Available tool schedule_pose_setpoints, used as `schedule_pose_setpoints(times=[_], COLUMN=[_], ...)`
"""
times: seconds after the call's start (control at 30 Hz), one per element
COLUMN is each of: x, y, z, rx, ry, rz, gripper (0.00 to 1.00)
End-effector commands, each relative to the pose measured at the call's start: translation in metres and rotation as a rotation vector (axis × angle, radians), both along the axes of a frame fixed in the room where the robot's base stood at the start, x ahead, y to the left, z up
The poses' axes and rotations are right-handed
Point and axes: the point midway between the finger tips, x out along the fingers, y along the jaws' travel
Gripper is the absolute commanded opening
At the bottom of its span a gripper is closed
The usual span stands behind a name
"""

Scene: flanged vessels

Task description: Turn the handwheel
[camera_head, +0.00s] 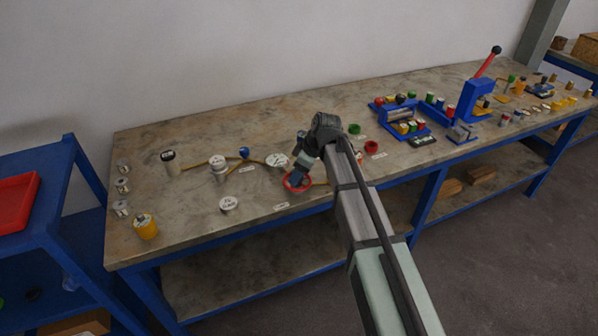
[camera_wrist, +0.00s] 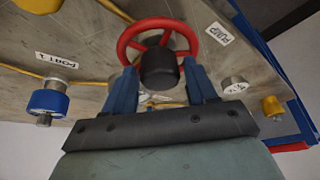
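The red handwheel (camera_head: 287,185) lies near the front edge of the workbench in the head view. In the wrist view its red rim (camera_wrist: 125,42) and spokes surround a black hub (camera_wrist: 158,68). My gripper (camera_head: 297,178) is down at the wheel, partly covering it in the head view. In the wrist view my gripper (camera_wrist: 159,70) has its two blue fingers spread, one on each side of the black hub. A narrow gap seems to show beside the hub, but contact with the rim cannot be made out.
A yellow-brown line (camera_wrist: 98,81) runs across the workbench (camera_head: 185,215) near the wheel. White-topped fittings (camera_head: 218,163) and a round disc (camera_head: 229,203) stand to the left. A blue fitting (camera_wrist: 48,102) shows in the wrist view. Blue racks (camera_head: 400,120) and a red-levered press (camera_head: 474,98) are farther right.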

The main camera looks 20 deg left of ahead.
Motion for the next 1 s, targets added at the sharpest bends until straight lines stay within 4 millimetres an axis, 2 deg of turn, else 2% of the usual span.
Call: schedule_pose_setpoints(times=[0.07,0.43,0.77,1.0], x=[0.0001,0.0001,-0.0011,-0.0027], y=[0.0000,-0.0002,-0.0003,-0.0007], z=[0.0001,0.0001,0.0002,0.0002], rx=[0.000,0.000,0.000,0.000], ry=[0.000,0.000,-0.001,-0.001], rz=[0.000,0.000,-0.052,-0.208], gripper=[0.49,0.13,0.13,0.13])
